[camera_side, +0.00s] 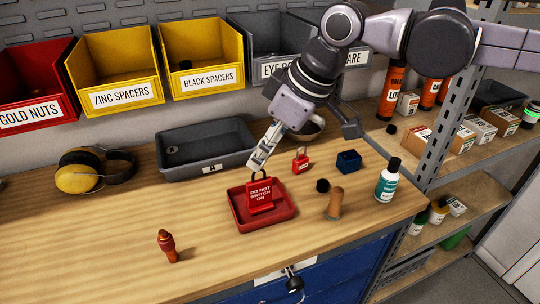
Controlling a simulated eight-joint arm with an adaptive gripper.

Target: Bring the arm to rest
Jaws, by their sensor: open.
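My gripper (306,150) hangs over the workbench (110,235) from the upper right, its fingers spread wide with nothing between them. Its left fingertip is just above, or in front of, the dark shackle of a red lockout piece (260,195) marked "DO NOT SWITCH ON"; I cannot tell if they touch. That piece stands in a shallow red tray (286,213). The other finger reaches out to the right, above the bench. My arm comes in from the top right.
A small red padlock (300,161), blue box (348,161), black cap (322,186), wooden peg (335,203) and white-and-teal bottle (387,180) stand right of the tray. A grey tray (206,150), yellow earmuffs (78,178) and wall bins (205,60) lie behind. The front left is mostly clear.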

